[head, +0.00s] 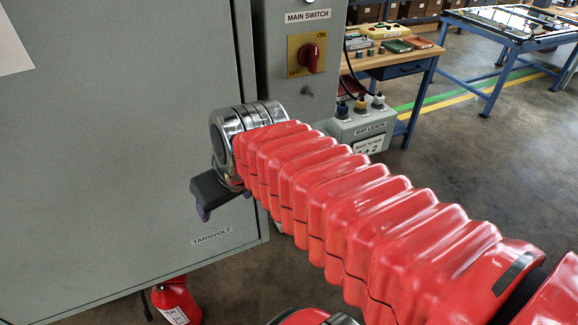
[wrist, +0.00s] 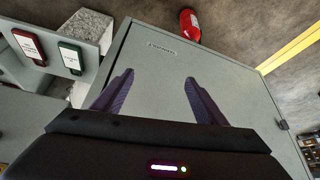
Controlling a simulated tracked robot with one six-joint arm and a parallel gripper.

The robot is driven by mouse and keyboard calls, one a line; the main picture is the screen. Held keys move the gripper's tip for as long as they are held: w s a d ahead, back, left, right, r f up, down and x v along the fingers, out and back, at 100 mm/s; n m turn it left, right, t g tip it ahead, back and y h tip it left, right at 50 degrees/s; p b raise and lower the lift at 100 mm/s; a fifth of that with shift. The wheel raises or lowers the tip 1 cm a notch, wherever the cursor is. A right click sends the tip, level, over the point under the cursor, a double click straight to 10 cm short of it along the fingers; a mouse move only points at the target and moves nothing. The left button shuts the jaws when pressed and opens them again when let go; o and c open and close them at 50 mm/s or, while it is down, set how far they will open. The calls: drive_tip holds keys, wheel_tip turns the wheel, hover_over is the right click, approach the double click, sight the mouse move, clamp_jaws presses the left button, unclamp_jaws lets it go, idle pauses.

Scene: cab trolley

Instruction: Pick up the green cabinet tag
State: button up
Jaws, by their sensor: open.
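The green cabinet tag (wrist: 70,58) shows only in the wrist view, at the upper left. It has a white label on a green frame and lies against a grey panel. My gripper (wrist: 159,78) is open and empty, its two dark fingers apart over the grey cabinet door. The tag is to the left of both fingers and apart from them. In the head view my gripper (head: 216,193) is in front of the lower cabinet door, partly hidden by my red arm.
A red tag (wrist: 28,47) is beside the green one. The grey cabinet door (head: 110,150) fills the left of the head view. A red extinguisher (head: 176,302) stands below it. The main switch (head: 311,57), a bar leads box (head: 360,129) and a workbench (head: 400,62) are to the right.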

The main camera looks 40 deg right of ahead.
drive_tip(key=shift+m+h, duration=0.3)
drive_tip(key=shift+m, duration=0.5)
drive_tip(key=w+d, duration=0.1)
drive_tip(key=d, duration=0.3)
drive_tip(key=w+d, duration=0.2)
drive_tip(key=d, duration=0.2)
drive_tip(key=w+d, duration=0.2)
drive_tip(key=d, duration=0.2)
drive_tip(key=shift+w+d+f, duration=0.1)
drive_tip(key=shift+d+f, duration=0.1)
drive_tip(key=shift+d, duration=0.15)
drive_tip(key=shift+m+h, duration=0.5)
drive_tip(key=shift+m, duration=0.1)
drive_tip(key=d, duration=0.4)
drive_tip(key=d+f, duration=0.1)
drive_tip(key=d, duration=0.7)
drive_tip(key=shift+w+d+f, duration=0.2)
drive_tip(key=shift+d+f, duration=0.15)
drive_tip(key=shift+x, duration=4.3)
drive_tip(key=shift+a, duration=0.1)
drive_tip(key=shift+x, duration=2.65)
drive_tip(key=shift+w+r, duration=0.1)
drive_tip(key=shift+c, duration=0.4)
